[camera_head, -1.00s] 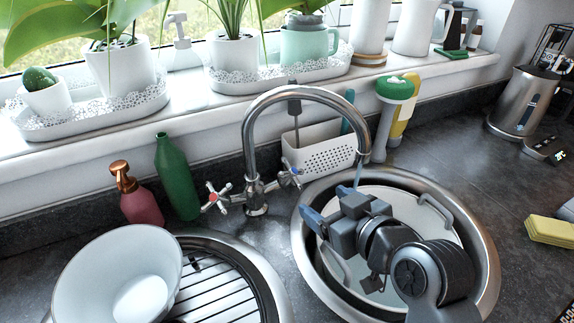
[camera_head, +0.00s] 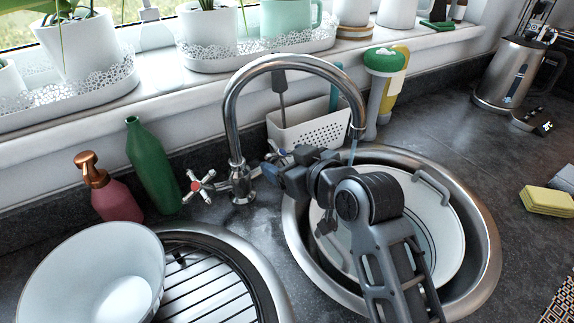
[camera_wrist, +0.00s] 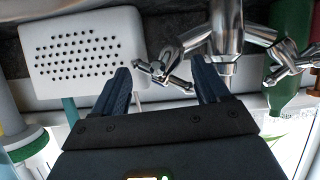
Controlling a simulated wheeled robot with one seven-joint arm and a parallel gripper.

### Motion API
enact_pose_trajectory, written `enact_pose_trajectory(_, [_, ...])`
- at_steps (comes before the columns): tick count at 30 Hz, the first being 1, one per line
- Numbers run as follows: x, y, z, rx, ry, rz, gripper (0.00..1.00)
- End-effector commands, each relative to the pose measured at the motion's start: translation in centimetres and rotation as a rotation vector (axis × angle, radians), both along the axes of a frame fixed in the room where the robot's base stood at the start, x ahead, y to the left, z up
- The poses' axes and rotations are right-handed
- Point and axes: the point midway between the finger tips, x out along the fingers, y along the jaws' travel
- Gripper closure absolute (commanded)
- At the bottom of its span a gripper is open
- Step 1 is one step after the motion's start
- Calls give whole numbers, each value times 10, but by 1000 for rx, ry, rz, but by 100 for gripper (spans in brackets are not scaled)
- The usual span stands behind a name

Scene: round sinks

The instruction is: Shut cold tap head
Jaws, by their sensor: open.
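The chrome tap (camera_head: 236,120) arches over the right sink, and a thin stream of water falls from its spout. Its cold cross-shaped head (camera_head: 274,150) is on the right side of the tap base, partly hidden behind my gripper (camera_head: 284,164). In the wrist view the cold head (camera_wrist: 163,72) lies between the two dark blue fingertips of my gripper (camera_wrist: 162,76). The fingers are open with a gap on either side of it, and I cannot tell whether either touches it. The red-marked hot head (camera_head: 197,186) is on the left of the base.
A white perforated caddy (camera_head: 312,134) stands close behind the cold head; it also shows in the wrist view (camera_wrist: 85,52). A green bottle (camera_head: 153,168) and a pink soap bottle (camera_head: 108,195) stand left. A large white dish (camera_head: 448,235) sits in the right sink (camera_head: 487,240).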

Motion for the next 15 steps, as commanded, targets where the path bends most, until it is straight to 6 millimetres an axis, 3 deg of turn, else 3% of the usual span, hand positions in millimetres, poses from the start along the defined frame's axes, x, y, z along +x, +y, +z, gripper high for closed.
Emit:
enact_pose_trajectory(9, [2,2,-1,0,0,0,26])
enact_pose_trajectory(15, [2,2,-1,0,0,0,45])
